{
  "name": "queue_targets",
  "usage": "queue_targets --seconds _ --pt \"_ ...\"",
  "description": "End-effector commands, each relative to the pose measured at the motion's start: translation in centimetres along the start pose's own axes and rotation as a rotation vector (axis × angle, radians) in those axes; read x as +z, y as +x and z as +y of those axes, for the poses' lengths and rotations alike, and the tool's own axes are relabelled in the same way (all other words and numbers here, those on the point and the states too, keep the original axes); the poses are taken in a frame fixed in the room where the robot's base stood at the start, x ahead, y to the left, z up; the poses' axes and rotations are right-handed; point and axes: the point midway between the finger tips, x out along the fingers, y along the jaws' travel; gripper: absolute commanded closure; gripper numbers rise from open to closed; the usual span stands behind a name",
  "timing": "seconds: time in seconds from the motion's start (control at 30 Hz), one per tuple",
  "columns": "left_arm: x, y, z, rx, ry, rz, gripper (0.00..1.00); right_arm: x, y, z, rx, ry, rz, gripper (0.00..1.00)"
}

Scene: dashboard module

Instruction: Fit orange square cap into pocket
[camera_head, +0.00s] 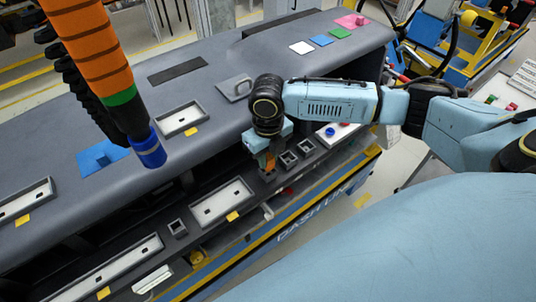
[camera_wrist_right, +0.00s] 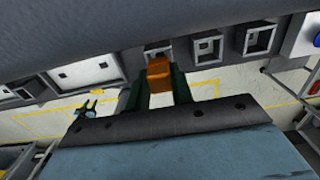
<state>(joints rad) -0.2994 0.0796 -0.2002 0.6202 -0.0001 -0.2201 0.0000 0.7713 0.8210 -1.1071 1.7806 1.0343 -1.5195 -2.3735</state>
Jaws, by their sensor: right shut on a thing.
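The orange square cap (camera_head: 269,161) is held in my right gripper (camera_head: 268,158), which is shut on it just above the front ledge of the dashboard. In the right wrist view the orange cap (camera_wrist_right: 159,74) sits between the two dark green fingers, in front of one square pocket (camera_wrist_right: 157,48). I cannot tell whether it touches that pocket. Two more square pockets, a near one (camera_head: 288,159) and a farther one (camera_head: 306,146), lie just right of the gripper in the head view; they also show in the wrist view. My left gripper is not in view.
An orange and black hanging arm with a blue end (camera_head: 150,150) reaches over the dashboard at left. A grey tray (camera_head: 222,202) and a small square pocket (camera_head: 177,228) lie left of my gripper. A panel with blue and red knobs (camera_head: 335,132) lies to the right.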

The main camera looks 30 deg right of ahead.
Motion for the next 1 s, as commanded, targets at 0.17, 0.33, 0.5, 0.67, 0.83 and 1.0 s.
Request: queue_targets --seconds 0.17,0.33,0.5,0.67,0.83,1.0 --pt "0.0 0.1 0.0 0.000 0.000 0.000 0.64 0.0 0.2 0.0 0.000 0.000 0.000 0.98" --pt "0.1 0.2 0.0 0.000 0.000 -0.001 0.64 0.0 0.6 0.0 0.000 0.000 0.001 0.98" --pt "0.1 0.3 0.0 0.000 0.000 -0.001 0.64 0.0 1.0 0.0 0.001 0.001 0.001 0.98" --pt "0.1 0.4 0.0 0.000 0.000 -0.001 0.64 0.0 1.4 0.0 0.001 0.000 0.000 0.98" --pt "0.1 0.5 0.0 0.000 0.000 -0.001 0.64 0.0 1.9 0.0 0.001 0.000 0.000 0.98" --pt "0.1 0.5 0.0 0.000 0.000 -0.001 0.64 0.0 1.9 0.0 0.000 0.000 0.000 0.59"
